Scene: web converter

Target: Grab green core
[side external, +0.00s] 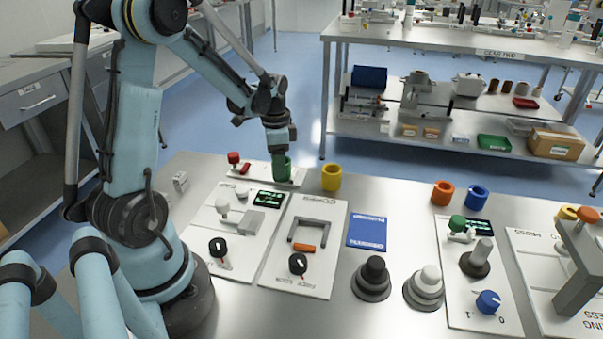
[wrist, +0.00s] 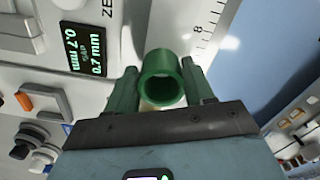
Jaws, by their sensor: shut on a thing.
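The green core (side external: 281,168) is a short hollow cylinder at the back of the table, below the end of my arm. In the wrist view the green core (wrist: 161,78) sits between the two fingers, with its open end facing the camera. My gripper (wrist: 163,88) is shut on it, one finger on each side. In the side view my gripper (side external: 280,155) points down, and its fingers are hard to tell apart from the core. The core is at a white ruled strip (side external: 255,173); I cannot tell whether it touches the strip.
A yellow core (side external: 331,177) stands close to the right. An orange core (side external: 443,193) and a blue core (side external: 477,198) stand further right. A red knob (side external: 234,158) is on the left of the strip. Panels with knobs and a handle (side external: 305,235) lie in front. The table's back edge is near.

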